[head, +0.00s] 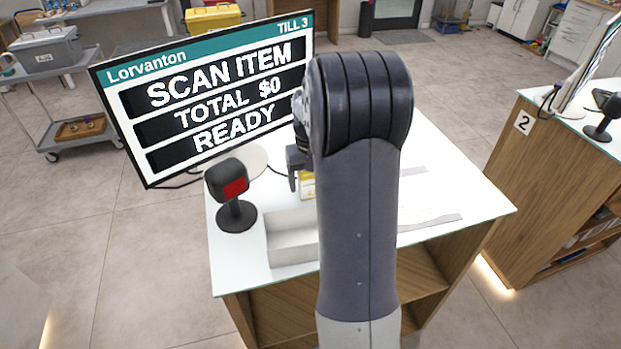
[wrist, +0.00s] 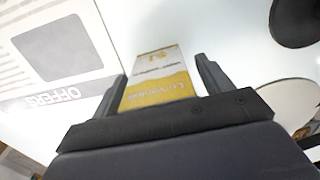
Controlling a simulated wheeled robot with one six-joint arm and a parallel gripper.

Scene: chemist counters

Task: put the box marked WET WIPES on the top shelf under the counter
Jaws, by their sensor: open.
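A white and yellow box (wrist: 160,85) stands or lies on the white counter top (head: 470,195). In the wrist view its yellow band reads Lorvanton upside down; its smaller print is too blurred to read as WET WIPES. Its edge also shows in the head view (head: 307,187). My gripper (wrist: 161,68) is open, with one finger on each side of the box, apparently not clamped. In the head view my gripper (head: 298,172) is mostly hidden behind my arm. Below the counter top is an open wooden shelf (head: 425,275), partly hidden by my arm.
A white open tray (head: 290,250) sits at the counter's front edge. A black scanner (head: 232,195) and the till screen (head: 205,95) stand at the left. An OFFERS sheet (wrist: 60,60) lies beside the box. Counter 2 (head: 530,165) is to the right, across clear floor.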

